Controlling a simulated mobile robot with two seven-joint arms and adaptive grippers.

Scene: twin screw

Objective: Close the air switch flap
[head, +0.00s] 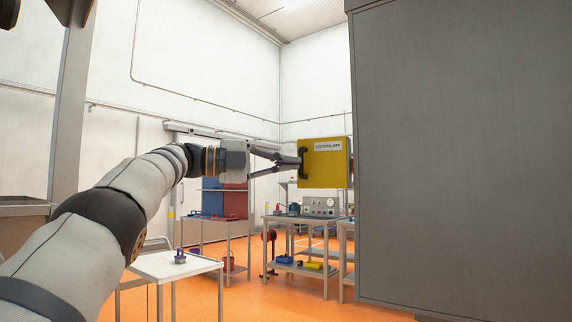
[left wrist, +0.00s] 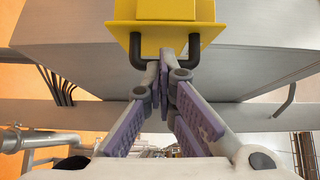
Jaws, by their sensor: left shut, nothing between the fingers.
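The air switch flap (head: 326,165) is a yellow panel with a white label, standing out beside the large grey cabinet. Its black handle (head: 302,162) is on its left edge. My left gripper (head: 296,161) is shut and empty, reaching from the left with its fingertips at the handle. In the left wrist view the yellow flap (left wrist: 165,12) is at the top, with the handle (left wrist: 137,55) below it. The left gripper's fingertips (left wrist: 163,72) overlap the middle of the handle there; I cannot tell whether they touch it. My right gripper is not in view.
The grey cabinet (head: 460,160) fills the right side. A small white table (head: 155,265) with a purple object (head: 180,257) stands low at the left. Metal workbenches with tools and a control box (head: 320,206) stand behind. Orange floor (head: 250,300) shows between them.

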